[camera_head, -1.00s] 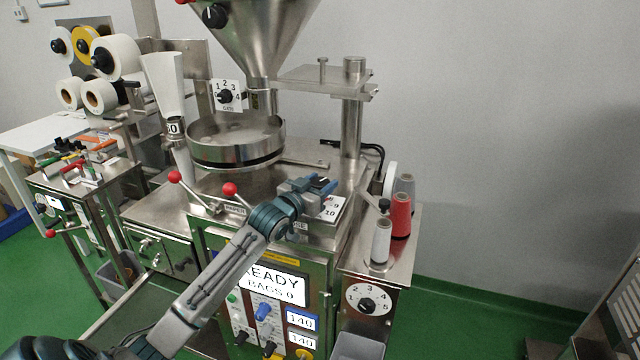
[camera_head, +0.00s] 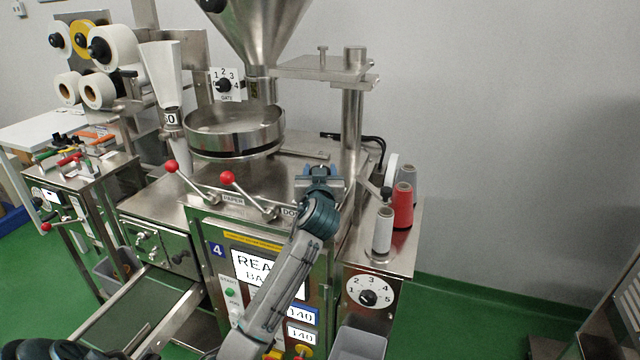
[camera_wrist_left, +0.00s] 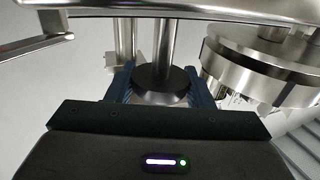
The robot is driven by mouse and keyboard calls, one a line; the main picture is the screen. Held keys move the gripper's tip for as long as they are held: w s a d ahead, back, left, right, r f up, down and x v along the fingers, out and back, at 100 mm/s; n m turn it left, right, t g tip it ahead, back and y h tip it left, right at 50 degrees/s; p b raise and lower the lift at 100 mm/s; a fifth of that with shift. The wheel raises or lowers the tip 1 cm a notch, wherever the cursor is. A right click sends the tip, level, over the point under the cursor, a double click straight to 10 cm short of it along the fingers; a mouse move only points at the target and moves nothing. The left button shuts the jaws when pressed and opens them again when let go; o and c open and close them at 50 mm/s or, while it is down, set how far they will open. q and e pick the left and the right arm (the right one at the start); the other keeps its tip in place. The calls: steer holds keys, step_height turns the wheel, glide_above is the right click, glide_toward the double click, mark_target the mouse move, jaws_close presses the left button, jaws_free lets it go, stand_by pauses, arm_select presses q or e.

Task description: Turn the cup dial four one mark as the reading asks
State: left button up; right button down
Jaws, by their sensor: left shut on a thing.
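My left gripper (camera_head: 322,174) is at the right part of the machine's top plate, its arm crossing the front panel. In the left wrist view its two blue fingers (camera_wrist_left: 161,92) are shut on a black round knob (camera_wrist_left: 160,77), one finger on each side. I take this knob to be the cup dial. In the head view the gripper and arm hide the knob and its numbered plate, so I cannot read its mark. The reading screen (camera_head: 255,267) is partly covered by my arm; "REA" shows. A blue label with 4 (camera_head: 217,250) is beside it. My right gripper is not in view.
Red-knobbed levers (camera_head: 227,178) stand left of the gripper. The round metal pan (camera_head: 235,132) and steel post (camera_head: 352,115) are behind it. Thread spools (camera_head: 402,207) stand to the right. A gate dial (camera_head: 224,86) and another numbered dial (camera_head: 368,298) are clear of the arm.

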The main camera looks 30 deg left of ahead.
arm_select(q)
steer(key=n+y+b, duration=0.1)
steer(key=n+g+y+b, duration=0.1)
steer(key=shift+f+g+b, duration=0.2)
steer(key=shift+g+b, duration=0.1)
steer(key=shift+n+g+y+b, duration=0.3)
steer(key=shift+g+y+b, duration=0.1)
steer(key=shift+y+b, duration=0.15)
steer(key=shift+r+g+y, duration=0.15)
steer(key=shift+g+y, duration=0.1)
steer(key=shift+g, duration=0.05)
steer(key=shift+n, duration=0.3)
steer(key=o, duration=1)
steer(key=shift+c, duration=0.2)
